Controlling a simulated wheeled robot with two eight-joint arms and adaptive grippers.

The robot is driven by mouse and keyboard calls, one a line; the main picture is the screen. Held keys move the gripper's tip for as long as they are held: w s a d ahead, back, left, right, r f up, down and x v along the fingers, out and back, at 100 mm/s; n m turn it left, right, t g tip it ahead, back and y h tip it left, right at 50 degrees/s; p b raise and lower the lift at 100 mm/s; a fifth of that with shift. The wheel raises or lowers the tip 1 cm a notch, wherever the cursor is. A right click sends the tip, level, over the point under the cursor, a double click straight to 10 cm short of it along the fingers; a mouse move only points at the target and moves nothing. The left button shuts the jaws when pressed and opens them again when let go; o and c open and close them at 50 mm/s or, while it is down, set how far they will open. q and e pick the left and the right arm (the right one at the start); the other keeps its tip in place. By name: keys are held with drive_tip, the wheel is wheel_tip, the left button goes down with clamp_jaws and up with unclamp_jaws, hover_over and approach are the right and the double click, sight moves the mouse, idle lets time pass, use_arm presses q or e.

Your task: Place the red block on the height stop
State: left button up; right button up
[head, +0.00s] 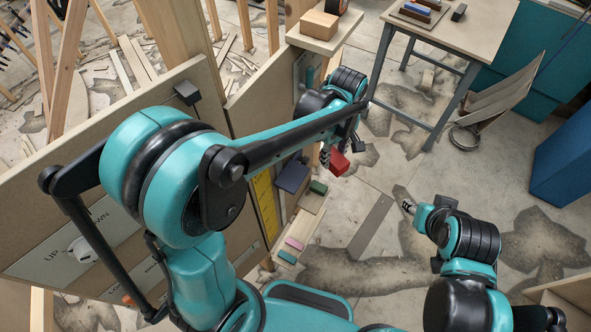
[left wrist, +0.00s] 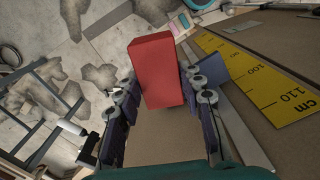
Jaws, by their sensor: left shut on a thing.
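The red block (head: 339,162) is held in my left gripper (head: 341,148), in mid-air to the right of the yellow ruler. In the left wrist view the red block (left wrist: 158,72) sits between the fingers of the left gripper (left wrist: 155,95), which is shut on it. A dark blue plate (head: 293,176) sticks out beside the ruler and looks like the height stop. It also shows in the left wrist view (left wrist: 213,70), right of the block and apart from it. My right gripper (head: 409,206) is empty and low over the floor; its finger opening is too small to judge.
The yellow ruler (head: 265,203) runs along the upright board (head: 30,215). Below the plate, small green and pink blocks lie on wooden ledges (head: 305,222). A wooden shelf (head: 318,38) with a wooden block is above. A workbench (head: 470,40) stands at the back right.

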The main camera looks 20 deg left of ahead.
use_arm(q)
drive_tip(key=a+f, duration=0.1)
drive_tip(key=a, duration=0.2)
drive_tip(key=s+a+f, duration=0.1)
drive_tip(key=a+f, duration=0.1)
drive_tip(key=s+a+f, duration=0.1)
drive_tip(key=a+f, duration=0.1)
drive_tip(key=a, duration=0.1)
drive_tip(key=shift+a+f+b, duration=0.25)
drive_tip(key=shift+a+b, duration=0.1)
drive_tip(key=shift+b, duration=0.05)
drive_tip(key=shift+f+b, duration=0.35)
drive_tip(key=shift+f, duration=1.65)
drive_tip(key=shift+f, duration=0.1)
drive_tip(key=o, duration=1.2)
drive_tip(key=shift+c, duration=0.2)
